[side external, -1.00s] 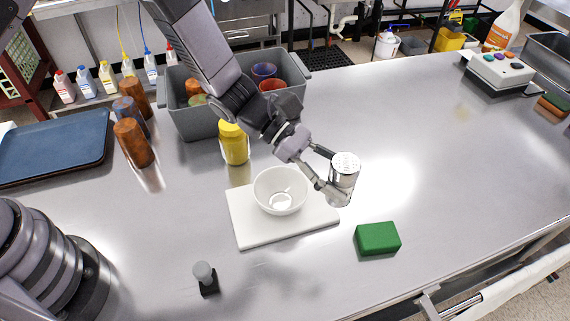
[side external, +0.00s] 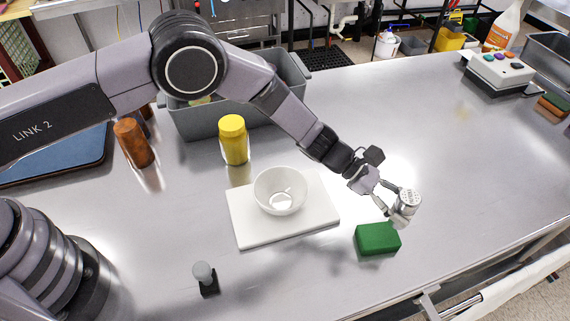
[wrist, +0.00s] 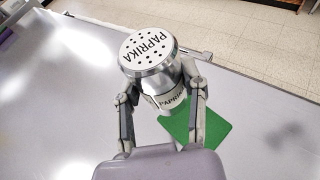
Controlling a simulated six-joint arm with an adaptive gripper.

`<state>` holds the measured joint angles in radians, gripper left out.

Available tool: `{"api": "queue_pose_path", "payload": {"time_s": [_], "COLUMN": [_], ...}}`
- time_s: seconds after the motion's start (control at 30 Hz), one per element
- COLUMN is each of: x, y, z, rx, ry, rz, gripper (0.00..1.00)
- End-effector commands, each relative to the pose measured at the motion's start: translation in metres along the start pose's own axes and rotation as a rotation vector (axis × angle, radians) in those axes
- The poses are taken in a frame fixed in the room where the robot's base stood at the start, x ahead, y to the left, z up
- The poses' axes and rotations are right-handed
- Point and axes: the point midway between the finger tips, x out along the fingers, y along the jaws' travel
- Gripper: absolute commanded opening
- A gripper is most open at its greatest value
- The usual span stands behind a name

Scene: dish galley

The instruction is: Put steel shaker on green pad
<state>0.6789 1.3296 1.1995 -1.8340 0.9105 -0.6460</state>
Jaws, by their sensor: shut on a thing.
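The steel shaker (side external: 406,204) is a silver cylinder with a perforated lid. In the wrist view the shaker (wrist: 150,52) reads "PAPRIKA" on its lid and side. My gripper (side external: 391,207) is shut on the shaker's body, with one finger on each side. It holds the shaker tilted in the side view, above and slightly right of the green pad (side external: 377,240). The green pad (wrist: 214,128) shows below and right of the shaker in the wrist view, partly hidden by the shaker and a finger. The shaker appears apart from the pad.
A white bowl (side external: 280,191) sits on a white board (side external: 257,234) left of the pad. A yellow-lidded jar (side external: 234,142) stands behind it. A small grey-knobbed object (side external: 204,277) is at front left. The steel counter right of the pad is clear.

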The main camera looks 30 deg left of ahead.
Motion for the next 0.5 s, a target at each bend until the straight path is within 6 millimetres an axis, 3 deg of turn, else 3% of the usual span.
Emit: {"api": "queue_pose_path", "payload": {"time_s": [0.3, 0.5], "x": [0.016, 0.016], "y": [0.003, 0.003], "z": [-0.03, -0.031], "rx": [0.0, 0.002], "ry": [0.0, -0.001], "rz": [0.001, 0.001], "gripper": [0.02, 0.02]}}
